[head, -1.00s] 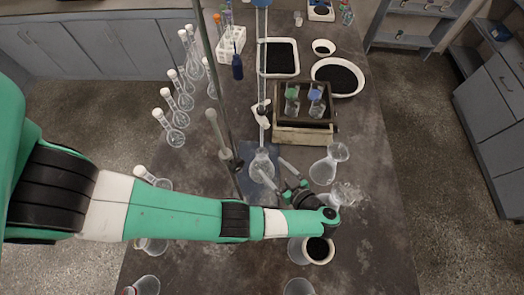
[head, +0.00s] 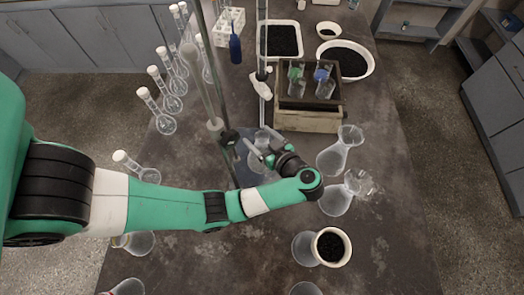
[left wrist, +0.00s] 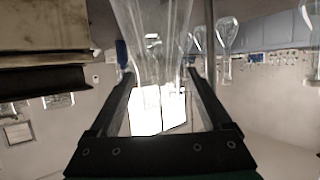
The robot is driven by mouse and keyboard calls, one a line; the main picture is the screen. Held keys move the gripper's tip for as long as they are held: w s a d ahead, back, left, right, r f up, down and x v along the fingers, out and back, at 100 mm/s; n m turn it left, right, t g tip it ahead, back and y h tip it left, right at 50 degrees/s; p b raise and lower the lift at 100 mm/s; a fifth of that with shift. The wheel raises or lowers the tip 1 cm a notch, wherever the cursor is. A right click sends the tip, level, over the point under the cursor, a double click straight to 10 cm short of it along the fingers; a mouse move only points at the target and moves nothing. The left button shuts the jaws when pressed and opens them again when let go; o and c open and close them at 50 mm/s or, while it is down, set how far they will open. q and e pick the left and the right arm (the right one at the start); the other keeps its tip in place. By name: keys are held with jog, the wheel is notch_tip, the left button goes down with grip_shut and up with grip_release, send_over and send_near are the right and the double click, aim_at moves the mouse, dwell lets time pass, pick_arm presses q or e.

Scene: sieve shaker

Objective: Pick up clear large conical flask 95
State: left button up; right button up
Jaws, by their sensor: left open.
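A clear conical flask (head: 257,163) stands on the stand's base below the burette, partly hidden by my left gripper (head: 259,138). In the left wrist view clear glass (left wrist: 152,35) fills the space between the two fingers of this gripper (left wrist: 164,80). The fingers are apart, one on each side of the glass, and I cannot tell whether either touches it. No number is readable on the flask. Two other clear flasks (head: 333,157) (head: 336,201) stand to the right of my left arm. My right gripper is not in view.
A burette stand rod (head: 212,75) rises close left of the gripper. A wooden box (head: 308,121) with bottles stands just behind on the right. Volumetric flasks (head: 165,123) line the left edge. A cup of black grains (head: 331,247) stands in front of the arm.

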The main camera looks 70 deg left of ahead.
pick_arm(q)
jog(key=shift+s+a+f, duration=0.15)
jog(key=shift+a+f, duration=0.25)
jog(key=shift+a, duration=0.2)
jog(key=shift+a+r, duration=0.15)
grip_shut()
dwell(0.8)
